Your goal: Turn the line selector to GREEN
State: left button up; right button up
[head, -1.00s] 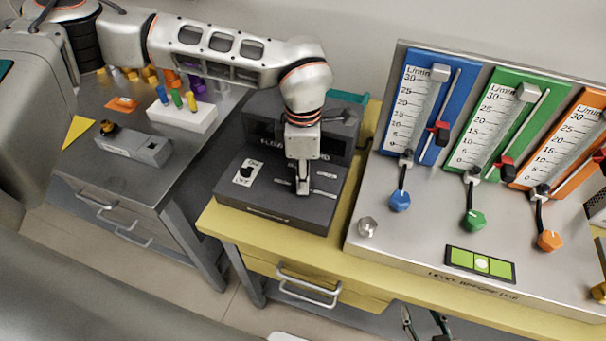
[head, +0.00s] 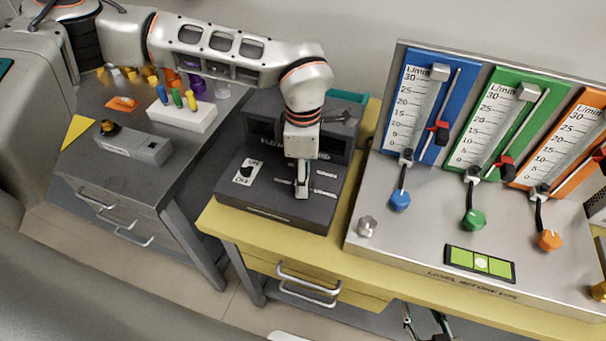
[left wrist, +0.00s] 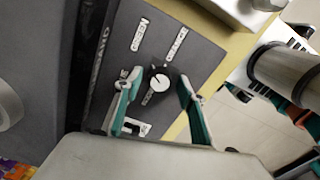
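The dark console (head: 270,205) stands on the yellow bench. My left gripper (head: 302,188) points down over its top and hides the line selector in the head view. In the left wrist view the selector knob (left wrist: 159,82) is round, with a white face and a dark pointer mark. Printed labels surround it, among them GREEN (left wrist: 140,35) and ORANGE (left wrist: 177,43). The teal fingers of my left gripper stand open on either side of the knob, with gaps visible. My right gripper (head: 424,325) shows at the bottom edge of the head view, its fingers spread and empty.
A switch (head: 247,172) sits on the console left of my left gripper. A flow-meter panel (head: 420,240) with blue, green and orange knobs stands to the right. The grey table (head: 120,180) at left holds a white rack (head: 182,115) and a grey box (head: 135,145).

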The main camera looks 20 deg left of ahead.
pick_arm(q)
jog(key=shift+r, duration=0.1)
notch_tip(320, 180, up, 12)
dwell(0.5)
dwell(0.4)
